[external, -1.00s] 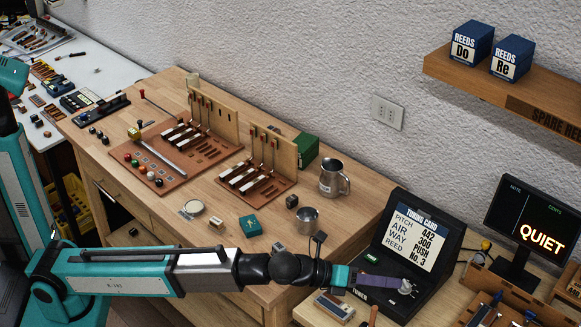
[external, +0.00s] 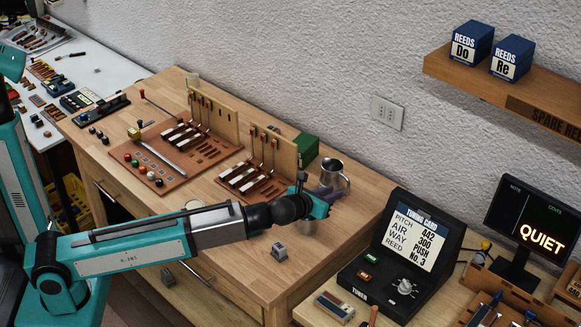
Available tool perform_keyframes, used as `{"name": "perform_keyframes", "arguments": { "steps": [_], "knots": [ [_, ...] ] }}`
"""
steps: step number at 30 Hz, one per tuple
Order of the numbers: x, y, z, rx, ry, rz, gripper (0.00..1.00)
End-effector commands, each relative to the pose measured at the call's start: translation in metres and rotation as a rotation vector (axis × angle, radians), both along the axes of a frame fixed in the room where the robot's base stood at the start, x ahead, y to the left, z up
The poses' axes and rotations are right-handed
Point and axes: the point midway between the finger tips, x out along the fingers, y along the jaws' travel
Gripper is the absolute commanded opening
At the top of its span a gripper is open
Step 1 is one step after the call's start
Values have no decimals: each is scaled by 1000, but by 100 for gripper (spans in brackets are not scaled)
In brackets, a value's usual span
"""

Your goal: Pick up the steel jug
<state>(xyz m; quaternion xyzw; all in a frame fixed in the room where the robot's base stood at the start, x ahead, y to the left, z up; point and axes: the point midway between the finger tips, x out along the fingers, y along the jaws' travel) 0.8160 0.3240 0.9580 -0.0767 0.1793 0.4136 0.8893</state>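The steel jug (external: 334,170) stands upright near the back right of the wooden bench. Its rim and upper body show; its lower front is partly covered by my gripper. The jug appears to rest on the bench.
A small grey cube (external: 279,252) sits near the bench's front edge. A board with levers (external: 257,185) stands left of the jug, a green box (external: 307,149) behind it. The tuner (external: 372,275) is at lower right.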

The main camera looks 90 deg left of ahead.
Motion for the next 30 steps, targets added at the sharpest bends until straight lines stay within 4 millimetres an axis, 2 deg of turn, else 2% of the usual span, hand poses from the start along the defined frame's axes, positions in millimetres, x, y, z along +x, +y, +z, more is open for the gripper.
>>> {"name": "perform_keyframes", "arguments": {
  "steps": [14,30],
  "knots": [
    [6,5,-3,-2,0,-1,18],
    [41,46,-24,-2,-2,-1,18]
  ]
}}
